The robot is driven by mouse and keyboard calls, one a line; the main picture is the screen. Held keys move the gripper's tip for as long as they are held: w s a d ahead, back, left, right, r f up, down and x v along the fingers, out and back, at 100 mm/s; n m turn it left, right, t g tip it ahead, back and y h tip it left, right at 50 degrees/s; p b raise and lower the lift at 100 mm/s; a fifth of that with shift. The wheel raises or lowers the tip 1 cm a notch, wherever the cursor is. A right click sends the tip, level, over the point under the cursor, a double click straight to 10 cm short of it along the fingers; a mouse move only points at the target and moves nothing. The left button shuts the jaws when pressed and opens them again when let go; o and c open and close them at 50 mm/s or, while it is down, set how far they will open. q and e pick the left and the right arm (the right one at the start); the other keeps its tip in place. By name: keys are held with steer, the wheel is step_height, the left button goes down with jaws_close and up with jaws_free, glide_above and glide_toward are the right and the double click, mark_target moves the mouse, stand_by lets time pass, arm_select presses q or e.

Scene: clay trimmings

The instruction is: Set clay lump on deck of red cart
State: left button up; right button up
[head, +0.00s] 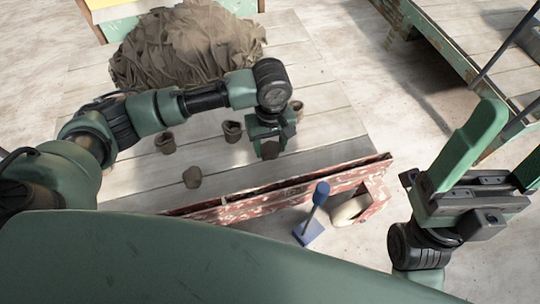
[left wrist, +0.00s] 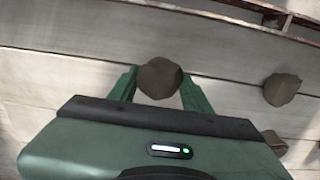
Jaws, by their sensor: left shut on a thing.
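My left gripper (head: 268,142) is shut on a brown clay lump (head: 270,150), which hangs below it over the pale planks. In the left wrist view this lump (left wrist: 160,78) sits between the two green fingers. I cannot tell how far it is above the planks. A long, low structure of peeling red-painted wood (head: 284,196), which looks like the red cart, lies just in front of the held lump; its deck is not clearly seen. Other clay lumps stand on the planks, including one at the left (head: 192,176). My right gripper (head: 508,142) is open and empty at the right.
A big heap of clay trimmings (head: 187,47) lies behind the lumps. A blue-handled tool (head: 315,208) and a pale rounded thing (head: 349,209) are at the red structure's right end. A green-edged table (head: 432,38) stands at the upper right. Some bare floor (head: 345,60) lies between.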

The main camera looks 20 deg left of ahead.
mark_target(270, 162)
arm_select(q)
step_height(270, 162, down, 5)
steer(key=shift+r+b, duration=0.15)
steer(key=shift+b, duration=0.8)
steer(key=shift+r, duration=0.1)
steer(key=o, duration=1.5)
